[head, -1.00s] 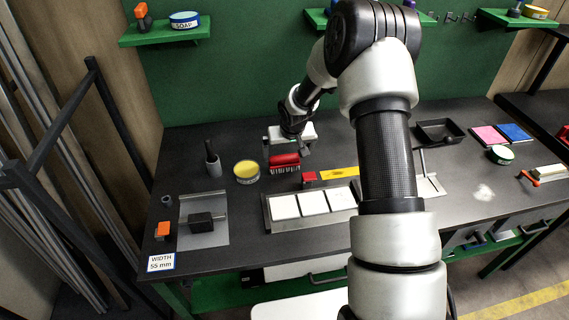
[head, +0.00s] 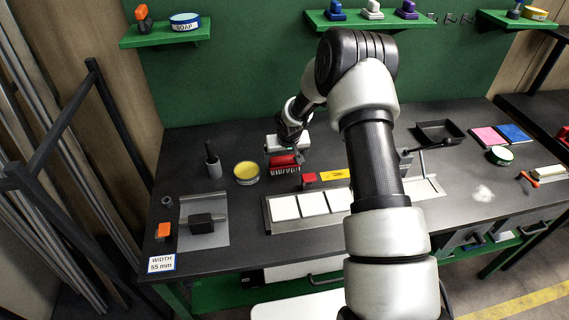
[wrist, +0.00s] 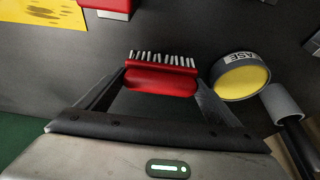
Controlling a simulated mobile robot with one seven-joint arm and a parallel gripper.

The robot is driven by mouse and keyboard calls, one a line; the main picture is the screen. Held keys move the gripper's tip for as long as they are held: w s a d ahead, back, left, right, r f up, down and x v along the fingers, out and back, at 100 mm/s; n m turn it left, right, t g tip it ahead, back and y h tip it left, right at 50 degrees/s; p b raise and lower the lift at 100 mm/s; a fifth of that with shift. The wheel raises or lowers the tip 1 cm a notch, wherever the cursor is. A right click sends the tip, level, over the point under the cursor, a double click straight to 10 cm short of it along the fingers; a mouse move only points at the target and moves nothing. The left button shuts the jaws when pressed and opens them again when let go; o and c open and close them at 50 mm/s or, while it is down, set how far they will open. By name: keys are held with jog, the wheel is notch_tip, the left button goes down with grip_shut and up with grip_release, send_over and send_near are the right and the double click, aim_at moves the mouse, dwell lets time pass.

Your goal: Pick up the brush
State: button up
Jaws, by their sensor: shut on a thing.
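The brush (head: 285,163) has a red body and pale bristles. It also shows in the wrist view (wrist: 160,78), with its bristles pointing away from the palm. My gripper (head: 283,157) is shut on the brush, with one dark finger at each end of the red body in the wrist view (wrist: 160,85). In the head view the brush is at or slightly above the dark bench top; I cannot tell whether the bristles touch it.
A yellow round tin (head: 247,173) stands left of the brush, and a dark upright tool (head: 212,162) further left. A red block (head: 309,180), a yellow plate (head: 336,175) and a tray of white tiles (head: 285,208) lie to the right and in front. My arm crosses the bench's middle.

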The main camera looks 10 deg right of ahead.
aim_at(284, 157)
jog(key=shift+r, duration=0.1)
notch_tip(284, 157, up, 10)
jog(key=shift+f, duration=0.1)
dwell(0.3)
